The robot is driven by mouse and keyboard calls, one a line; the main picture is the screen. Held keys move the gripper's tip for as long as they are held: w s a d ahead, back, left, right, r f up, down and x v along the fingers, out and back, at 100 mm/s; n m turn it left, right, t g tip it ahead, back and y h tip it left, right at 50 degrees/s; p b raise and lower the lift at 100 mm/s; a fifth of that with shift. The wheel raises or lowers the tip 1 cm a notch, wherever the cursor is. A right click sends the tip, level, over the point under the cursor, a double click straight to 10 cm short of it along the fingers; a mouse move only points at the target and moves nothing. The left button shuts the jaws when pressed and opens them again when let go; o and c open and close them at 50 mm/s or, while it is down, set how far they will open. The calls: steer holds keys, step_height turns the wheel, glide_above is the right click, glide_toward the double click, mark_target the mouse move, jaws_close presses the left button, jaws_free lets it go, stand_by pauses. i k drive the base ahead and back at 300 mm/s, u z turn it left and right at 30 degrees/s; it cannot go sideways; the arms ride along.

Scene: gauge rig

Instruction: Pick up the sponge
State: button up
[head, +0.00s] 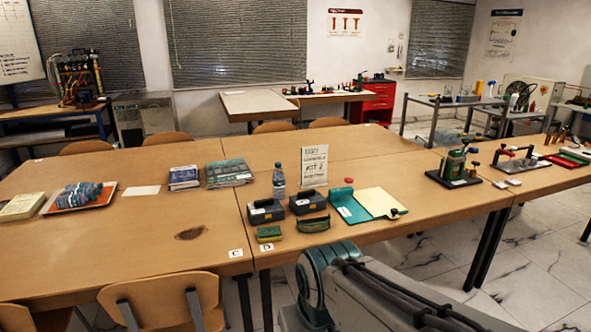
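A small block with a green top and yellowish side, which looks like the sponge (269,234), lies near the front edge of the long wooden table (205,262), by the letter D label. A similar dark green and tan piece (313,224) lies just to its right; I cannot tell exactly what it is. My gripper is not in view; only links of my arm show at the bottom right, in front of the table.
Two dark grey boxes (265,211) (307,202) stand just behind the sponge. A water bottle (279,181), a sign (314,166) and a green folder with paper (349,207) are close by. Wooden chairs (165,300) stand at the front left. The table left of the sponge is mostly clear.

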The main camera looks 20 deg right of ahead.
mark_target(268, 234)
steer(key=k, duration=0.35)
steer(key=z, duration=0.8)
steer(key=i, duration=1.35)
steer(key=u, duration=0.8)
